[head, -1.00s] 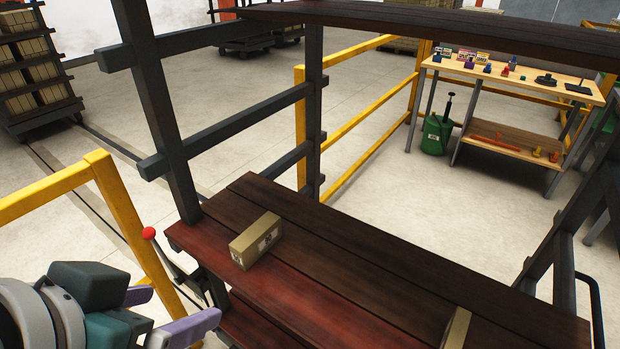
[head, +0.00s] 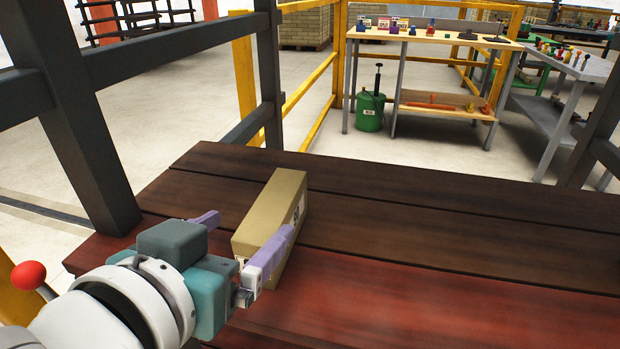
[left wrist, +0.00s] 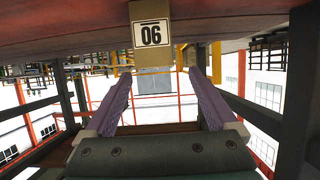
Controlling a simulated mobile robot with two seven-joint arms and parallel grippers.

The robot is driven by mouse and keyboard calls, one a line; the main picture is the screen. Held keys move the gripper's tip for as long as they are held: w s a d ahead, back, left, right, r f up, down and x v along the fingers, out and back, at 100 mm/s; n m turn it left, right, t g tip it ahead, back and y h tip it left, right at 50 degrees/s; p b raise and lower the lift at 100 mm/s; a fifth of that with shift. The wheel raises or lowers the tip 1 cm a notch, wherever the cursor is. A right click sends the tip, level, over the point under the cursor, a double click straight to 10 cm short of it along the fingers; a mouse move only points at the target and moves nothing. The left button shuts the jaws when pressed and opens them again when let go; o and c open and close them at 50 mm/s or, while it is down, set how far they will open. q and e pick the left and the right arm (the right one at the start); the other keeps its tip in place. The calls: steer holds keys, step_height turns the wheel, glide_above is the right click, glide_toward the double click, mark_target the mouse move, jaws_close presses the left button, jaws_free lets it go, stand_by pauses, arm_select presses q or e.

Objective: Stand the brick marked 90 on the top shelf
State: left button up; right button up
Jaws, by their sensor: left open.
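A tan brick (head: 270,205) rests lengthwise on the dark red-brown plank shelf (head: 420,230). In the left wrist view the end of the brick (left wrist: 152,56) carries a white label that looks upside down; turned over, it reads 90 with a bar under it. My left gripper (head: 250,225) is open at the near end of the brick. Its purple fingers also show in the left wrist view (left wrist: 160,75), one on each side of the brick, with gaps. The near finger hides part of the brick in the head view. My right gripper is out of view.
Dark rack posts and rails (head: 88,150) stand close on the left. A red knob (head: 28,275) is at the lower left. The shelf right of the brick is clear. Beyond are a yellow railing (head: 310,85), a wooden workbench (head: 430,38) and a green can (head: 369,112).

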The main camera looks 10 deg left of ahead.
mark_target(275, 210)
arm_select(q)
steer(key=x, duration=0.3)
steer(key=shift+w+d+f, duration=0.1)
steer(key=shift+w+d, duration=0.15)
steer(key=b+x, duration=0.1)
steer(key=x, duration=0.4)
steer(key=shift+s+f+b, duration=0.1)
steer(key=shift+f+b, duration=0.2)
steer(key=shift+b, duration=0.05)
steer(key=shift+w, duration=0.25)
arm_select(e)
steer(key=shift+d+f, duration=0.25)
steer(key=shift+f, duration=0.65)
arm_select(q)
steer(key=shift+c, duration=0.3)
steer(key=c, duration=1.3)
steer(key=shift+r, duration=0.15)
